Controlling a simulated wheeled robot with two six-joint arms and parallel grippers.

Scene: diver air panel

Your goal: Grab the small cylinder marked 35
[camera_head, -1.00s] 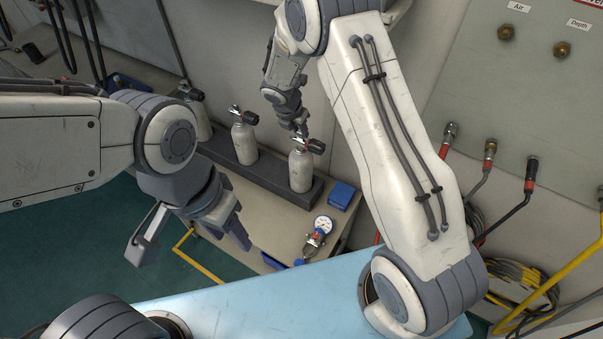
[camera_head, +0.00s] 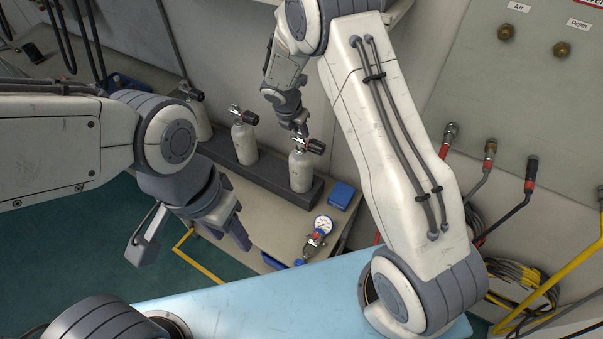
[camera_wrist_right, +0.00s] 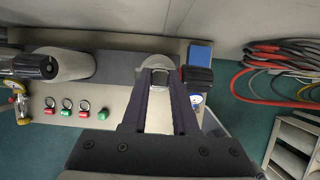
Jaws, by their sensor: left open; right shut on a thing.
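Several small pale cylinders with black-knobbed valves stand in a dark rack (camera_head: 226,156) on the bench. My right gripper (camera_head: 300,131) is at the valve of the rightmost cylinder (camera_head: 301,171) and is shut on it. In the right wrist view, the gripper (camera_wrist_right: 161,78) has its fingers on either side of the valve top, with a black knob (camera_wrist_right: 197,75) to the right. The middle cylinder (camera_head: 244,143) stands to its left, and another (camera_head: 199,118) is partly hidden by my left arm. No number is readable on any cylinder. My left gripper (camera_head: 190,243) is open and empty, apart from the rack.
A gauge (camera_head: 322,226) and a blue box (camera_head: 341,195) lie on the bench near the rack. Red and green tags (camera_wrist_right: 66,107) lie before the rack in the wrist view. A panel with hoses (camera_head: 489,160) stands at the right, with coiled hoses (camera_wrist_right: 285,72) on the floor side.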

